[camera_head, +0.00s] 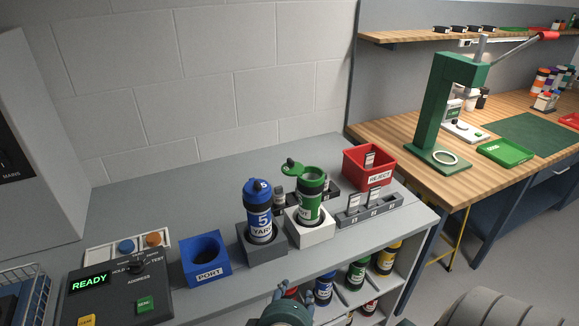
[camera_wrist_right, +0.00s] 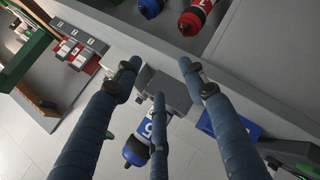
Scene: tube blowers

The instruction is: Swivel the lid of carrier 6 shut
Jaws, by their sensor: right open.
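A green carrier (camera_head: 309,204) stands upright in a white block (camera_head: 312,234) on the grey counter. Its green lid (camera_head: 293,168) is swung out to the left, leaving the top open; its number is not clearly readable. A blue carrier marked 5 (camera_head: 258,219), lid shut, stands to its left in a dark grey block (camera_head: 262,250); the blue carrier also shows in the right wrist view (camera_wrist_right: 137,148). My right gripper (camera_head: 291,290) is open and empty near the counter's front edge, below both carriers; its fingers (camera_wrist_right: 157,76) spread across the right wrist view. My left gripper is not in view.
A blue PORT block (camera_head: 205,259) and a control panel reading READY (camera_head: 118,287) stand to the left. A grey rack (camera_head: 368,211) and red REJECT bin (camera_head: 369,170) stand right of the green carrier. Several carriers lie on shelves below (camera_head: 357,273).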

